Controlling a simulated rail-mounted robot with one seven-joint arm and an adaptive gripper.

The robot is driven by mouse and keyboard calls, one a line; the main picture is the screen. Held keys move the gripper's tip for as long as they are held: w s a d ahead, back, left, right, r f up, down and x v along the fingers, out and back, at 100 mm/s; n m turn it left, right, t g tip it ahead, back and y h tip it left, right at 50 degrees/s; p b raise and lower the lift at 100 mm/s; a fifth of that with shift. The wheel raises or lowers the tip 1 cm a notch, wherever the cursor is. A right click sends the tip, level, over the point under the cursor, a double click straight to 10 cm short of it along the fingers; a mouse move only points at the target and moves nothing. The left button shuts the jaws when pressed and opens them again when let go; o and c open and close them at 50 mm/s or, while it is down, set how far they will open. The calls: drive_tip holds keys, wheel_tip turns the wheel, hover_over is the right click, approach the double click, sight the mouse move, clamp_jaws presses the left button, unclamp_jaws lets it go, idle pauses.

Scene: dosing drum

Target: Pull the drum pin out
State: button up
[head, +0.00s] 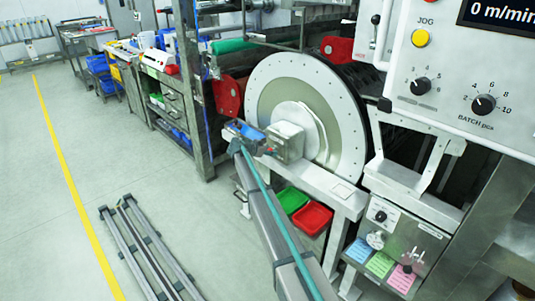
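The drum (260,85) stands in the middle of the head view, a large upright disc with a pale, dotted rim. A white, stepped round hub (312,125) sits at its centre. A grey metal block (287,143) is in front of the hub, on the stand's frame. I cannot make out the drum pin for certain; it may be hidden or too small.
A long grey beam with a teal strip (275,225) runs from the front towards the block. Green (291,200) and red (311,218) bins sit below the drum. A control panel (455,75) overhangs at right. Metal rails (150,255) lie on the left floor, otherwise mostly clear.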

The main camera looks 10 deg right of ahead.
drive_tip(key=c, duration=0.8)
drive_tip(key=shift+s+a+b, duration=0.2)
drive_tip(key=shift+b, duration=0.1)
drive_tip(key=shift+s+a+f+b, duration=0.1)
drive_tip(key=shift+s+a+b, duration=0.35)
drive_tip(key=shift+a, duration=0.15)
drive_tip(key=shift+s+a, duration=0.15)
drive_tip(key=shift+a, duration=0.15)
drive_tip(key=shift+s+a+b, duration=0.2)
drive_tip(key=shift+a+b, duration=0.1)
drive_tip(key=shift+b, duration=0.15)
drive_tip(key=o, duration=1.3)
drive_tip(key=shift+w, duration=0.1)
drive_tip(key=shift+c, duration=0.2)
